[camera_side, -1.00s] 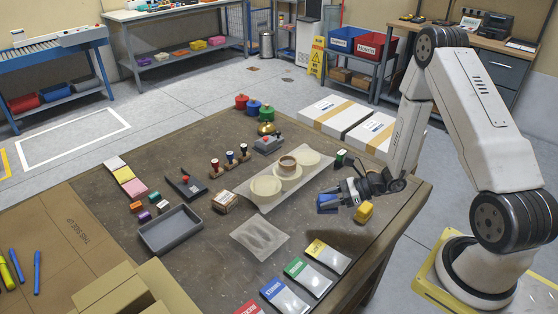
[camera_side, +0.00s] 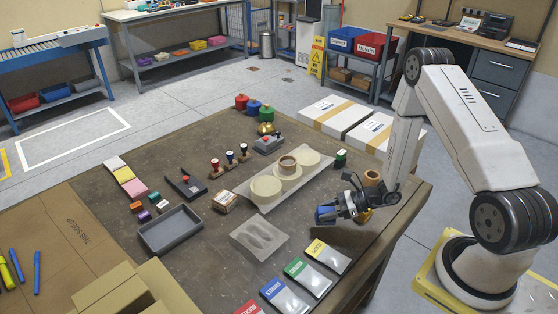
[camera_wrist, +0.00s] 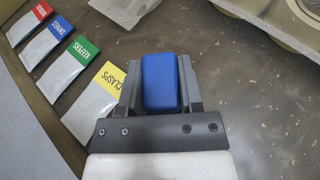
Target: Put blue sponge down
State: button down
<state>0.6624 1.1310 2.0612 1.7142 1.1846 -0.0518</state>
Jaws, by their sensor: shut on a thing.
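The blue sponge (camera_wrist: 160,82) is a small rounded block between the two fingers of my gripper (camera_wrist: 158,90) in the wrist view. In the side view the sponge (camera_side: 325,214) is at the tip of my gripper (camera_side: 332,211), over the right part of the brown table. My gripper is shut on it. I cannot tell whether the sponge touches the table.
Several labelled packets, among them a yellow-topped one (camera_side: 326,256), lie in front of the gripper. A long tray (camera_side: 262,201) with round pieces is behind. A tan cylinder (camera_side: 371,177) stands by my wrist.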

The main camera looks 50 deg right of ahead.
jog(key=shift+f, duration=1.65)
jog(key=shift+f, duration=0.2)
jog(key=shift+c, duration=1.2)
grip_release()
jog(key=shift+r, duration=0.2)
jog(key=shift+v, duration=6.05)
jog(key=shift+f, duration=0.1)
